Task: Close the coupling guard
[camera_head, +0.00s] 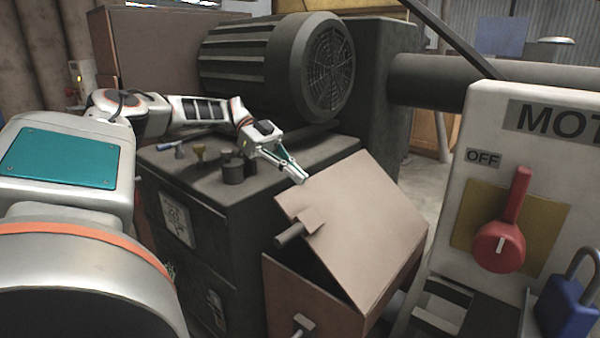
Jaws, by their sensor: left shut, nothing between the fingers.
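The coupling guard is a brown box (310,297) with a flat brown lid (355,215) in the middle of the head view. The lid is tilted, and a dark gap shows between its left edge and the box. A tab with a dark cylindrical peg (290,236) sits at the lid's left edge. My left gripper (302,178) is shut and empty, close to the lid's upper left edge. I cannot tell whether its tips touch the lid. My right gripper is not in view.
A motor (285,60) with a round fan grille stands behind. Weights and small items (232,168) lie on the dark cabinet top (330,150). A switch panel (545,130) with a red handle (508,225) set by OFF and a blue padlock (568,302) stand at right.

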